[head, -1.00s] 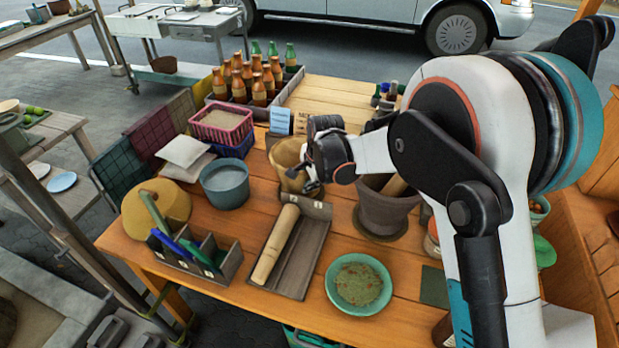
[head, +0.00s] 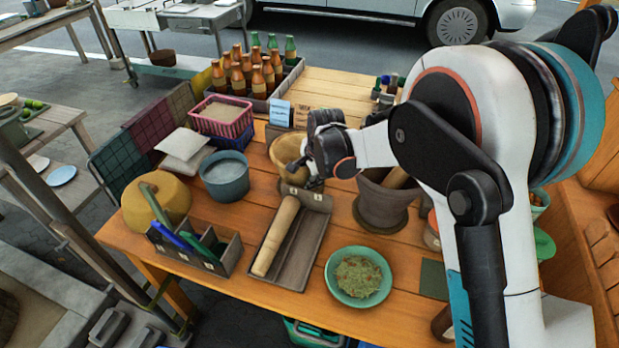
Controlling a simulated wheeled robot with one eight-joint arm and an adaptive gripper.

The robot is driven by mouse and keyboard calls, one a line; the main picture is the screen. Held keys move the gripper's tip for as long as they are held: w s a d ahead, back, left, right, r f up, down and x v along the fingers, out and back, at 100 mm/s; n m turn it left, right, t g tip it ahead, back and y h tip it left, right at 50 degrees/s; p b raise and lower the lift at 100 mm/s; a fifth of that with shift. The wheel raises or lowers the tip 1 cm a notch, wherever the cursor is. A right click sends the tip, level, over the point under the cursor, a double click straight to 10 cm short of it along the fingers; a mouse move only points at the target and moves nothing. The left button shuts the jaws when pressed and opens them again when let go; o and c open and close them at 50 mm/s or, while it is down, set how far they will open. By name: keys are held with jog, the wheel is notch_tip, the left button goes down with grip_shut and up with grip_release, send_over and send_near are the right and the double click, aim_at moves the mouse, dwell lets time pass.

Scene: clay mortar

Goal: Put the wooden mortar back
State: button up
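The wooden mortar (head: 286,152) is a tan, cup-shaped vessel behind the grey wooden tray. Its open mouth faces up and toward me, and it looks slightly tilted. My gripper (head: 304,178) is at its right side, with dark fingers at its wall and overlapping it. The fingers hide part of the mortar's right side and base. I cannot tell whether they are closed on its wall, or whether its base touches the table. A larger brown clay mortar (head: 381,207) with a pestle in it stands right of my gripper, partly behind my arm.
The grey tray (head: 300,248) holds a pale wooden roller (head: 276,236). A blue-grey pot (head: 225,176) stands left of the mortar. A green bowl of herbs (head: 358,277) is at the front. Pink basket (head: 222,116) and bottles (head: 254,74) stand behind. Bare tabletop (head: 255,207) shows left of the tray.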

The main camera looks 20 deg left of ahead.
jog(key=p+v, duration=0.3)
jog(key=v, duration=0.8)
jog(key=shift+d+r, duration=0.1)
